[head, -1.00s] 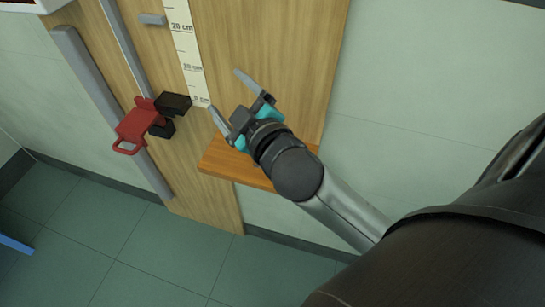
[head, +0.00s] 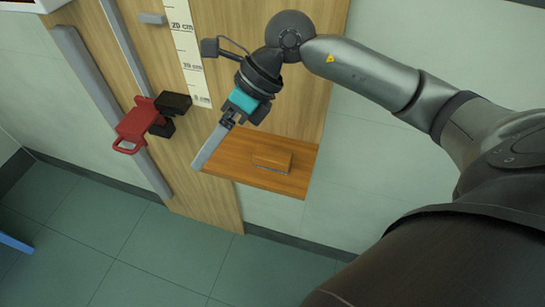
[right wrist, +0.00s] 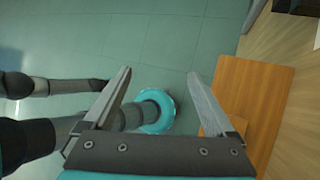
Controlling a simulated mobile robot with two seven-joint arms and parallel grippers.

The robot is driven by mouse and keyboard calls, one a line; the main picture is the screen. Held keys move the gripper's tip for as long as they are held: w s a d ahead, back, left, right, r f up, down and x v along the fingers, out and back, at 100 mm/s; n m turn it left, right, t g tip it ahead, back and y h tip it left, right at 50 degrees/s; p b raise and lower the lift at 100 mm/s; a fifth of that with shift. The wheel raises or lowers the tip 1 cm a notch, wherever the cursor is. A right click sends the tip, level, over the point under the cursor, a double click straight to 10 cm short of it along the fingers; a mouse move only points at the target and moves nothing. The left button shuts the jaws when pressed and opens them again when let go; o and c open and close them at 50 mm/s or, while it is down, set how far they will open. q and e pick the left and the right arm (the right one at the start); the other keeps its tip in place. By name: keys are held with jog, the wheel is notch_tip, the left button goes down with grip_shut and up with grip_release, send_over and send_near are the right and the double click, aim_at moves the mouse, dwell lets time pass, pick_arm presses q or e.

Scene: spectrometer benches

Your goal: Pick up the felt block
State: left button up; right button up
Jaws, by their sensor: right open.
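A brown block (head: 272,161) with a thin grey strip along its lower front edge lies on the small wooden shelf (head: 228,165); it looks like the felt block. My right gripper (head: 197,165) points down and to the left, in front of the shelf's left end in the head view, apart from the block. In that view its fingers overlap. In the right wrist view my right gripper (right wrist: 160,75) is open and empty, with floor between its fingers and the shelf (right wrist: 265,95) to the right. My left gripper is not in view.
The shelf is fixed to a wooden panel (head: 310,70). Left of it are a ruler strip (head: 190,60), a red handled piece (head: 134,125) with black parts (head: 173,104), and a long grey rail (head: 105,105). Open tiled floor (head: 130,250) lies below.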

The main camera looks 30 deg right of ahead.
jog(key=w+d+f+h, duration=0.1)
jog(key=d+h, duration=0.6)
jog(key=d, duration=0.8)
send_over(273, 153)
jog(key=s, duration=0.1)
jog(key=shift+m, duration=0.4)
notch_tip(273, 153, down, 9)
jog(key=shift+d+f, duration=0.1)
jog(key=shift+w+a+f+p, duration=0.1)
jog(key=shift+w+f+p, duration=0.05)
jog(key=shift+f, duration=0.85)
jog(key=shift+w+a+f+p, duration=0.1)
jog(key=shift+w+f, duration=0.05)
jog(key=shift+f, duration=0.85)
jog(key=shift+w+f+p, duration=0.15)
jog(key=shift+f, duration=0.85)
grip_shut()
jog(key=shift+r, duration=0.15)
notch_tip(273, 153, up, 20)
